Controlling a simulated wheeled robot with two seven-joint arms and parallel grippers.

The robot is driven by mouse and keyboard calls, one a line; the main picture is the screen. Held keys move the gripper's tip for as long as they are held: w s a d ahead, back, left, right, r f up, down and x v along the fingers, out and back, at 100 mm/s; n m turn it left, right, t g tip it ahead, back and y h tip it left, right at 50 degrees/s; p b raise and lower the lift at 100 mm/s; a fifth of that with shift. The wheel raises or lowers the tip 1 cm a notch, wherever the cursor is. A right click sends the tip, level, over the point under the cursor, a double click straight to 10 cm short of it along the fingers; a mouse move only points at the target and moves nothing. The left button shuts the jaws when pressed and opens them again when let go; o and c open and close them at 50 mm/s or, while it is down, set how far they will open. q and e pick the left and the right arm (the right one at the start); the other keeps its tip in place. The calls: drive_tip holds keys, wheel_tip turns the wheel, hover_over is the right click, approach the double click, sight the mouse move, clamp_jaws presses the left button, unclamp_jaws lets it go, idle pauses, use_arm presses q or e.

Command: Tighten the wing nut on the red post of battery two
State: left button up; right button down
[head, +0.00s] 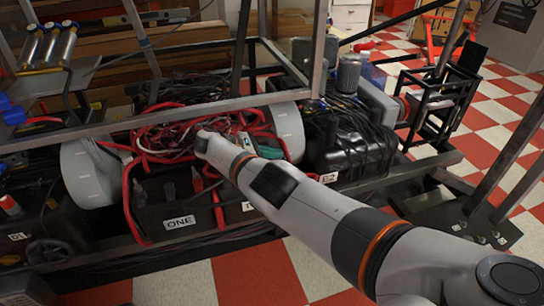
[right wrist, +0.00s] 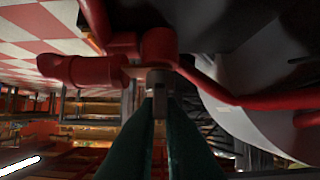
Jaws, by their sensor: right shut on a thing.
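My right gripper (right wrist: 160,102) has its two dark green fingers closed on a small grey metal piece, the wing nut (right wrist: 158,80), in the right wrist view. The nut sits against a copper-coloured lug beside a red post fitting (right wrist: 158,46). A thick red cable (right wrist: 75,69) comes in from the left. In the head view my right arm crosses battery two, whose label (head: 248,206) is partly covered. I cannot make out its nut there. Battery one (head: 180,222) is labelled ONE and stands to its left. My left gripper is not in view.
Red cables (head: 175,130) are tangled behind the batteries. Grey round housings (head: 288,130) stand on both sides. A metal frame bar (head: 140,118) crosses above. A black tank (head: 350,140) with hoses is at the right. Red and white floor (head: 255,275) is open in front.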

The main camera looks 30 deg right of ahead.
drive_tip(key=shift+w+d+r, duration=0.1)
drive_tip(key=shift+d+r, duration=0.1)
drive_tip(key=shift+r, duration=0.15)
drive_tip(key=c, duration=1.7)
unclamp_jaws()
drive_tip(key=shift+o, duration=0.7)
drive_tip(key=shift+f, duration=0.15)
drive_tip(key=shift+a, duration=0.1)
